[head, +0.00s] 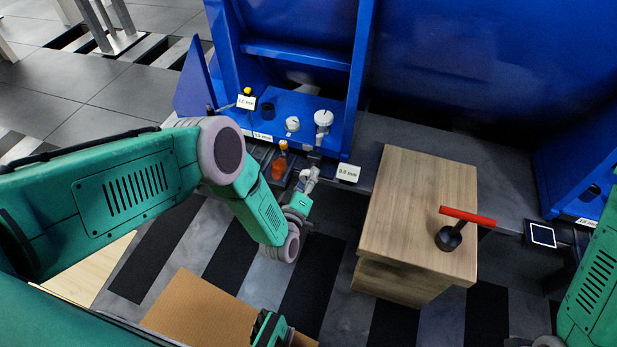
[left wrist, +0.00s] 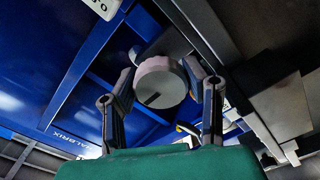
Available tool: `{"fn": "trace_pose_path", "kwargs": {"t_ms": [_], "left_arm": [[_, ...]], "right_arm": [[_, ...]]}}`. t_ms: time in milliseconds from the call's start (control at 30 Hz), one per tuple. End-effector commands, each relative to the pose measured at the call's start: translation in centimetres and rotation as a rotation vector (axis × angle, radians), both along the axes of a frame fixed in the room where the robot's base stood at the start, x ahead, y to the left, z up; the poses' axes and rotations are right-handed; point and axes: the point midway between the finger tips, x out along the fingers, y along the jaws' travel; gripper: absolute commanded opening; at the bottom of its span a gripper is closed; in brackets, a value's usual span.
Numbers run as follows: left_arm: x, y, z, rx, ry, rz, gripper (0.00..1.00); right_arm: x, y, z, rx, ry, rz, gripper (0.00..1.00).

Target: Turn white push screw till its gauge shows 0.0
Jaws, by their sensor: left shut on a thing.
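The white push screw's round knob (left wrist: 160,84), with a dark line on its face, sits between the fingers of my left gripper (left wrist: 158,92) in the left wrist view. The fingers are shut on its sides. In the head view my left gripper (head: 306,183) is at the front edge of the blue frame, and the held knob is mostly hidden there. A white gauge label (head: 347,173) just right of the gripper reads 0.0 mm.
Two other white knobs (head: 292,124) (head: 323,117) stand on the blue frame (head: 285,105). Labels near a yellow knob (head: 248,91) and below show other readings. An orange part (head: 279,166) is close left of the gripper.

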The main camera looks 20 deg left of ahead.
Motion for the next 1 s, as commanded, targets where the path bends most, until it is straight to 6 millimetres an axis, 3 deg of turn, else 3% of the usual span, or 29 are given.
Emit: {"fn": "trace_pose_path", "kwargs": {"t_ms": [33,533,567,600,1000], "left_arm": [[-0.54,-0.34,-0.65,0.007,0.018,-0.008,0.11],[-0.60,-0.38,-0.70,0.023,0.019,-0.009,0.11],[-0.60,-0.38,-0.70,0.022,0.019,-0.009,0.47],[-0.60,-0.38,-0.70,0.022,0.019,-0.009,0.61],[-0.65,-0.11,-0.24,0.023,0.007,-0.003,0.61]], "right_arm": [[0.00,0.00,-0.05,0.000,0.000,0.000,0.40],[0.00,0.00,-0.05,0.000,0.000,0.000,0.40],[0.00,0.00,-0.05,0.000,0.000,0.000,0.40],[0.00,0.00,-0.05,0.000,0.000,0.000,0.40],[-0.13,0.00,0.04,0.000,-0.002,0.000,0.40]]}}
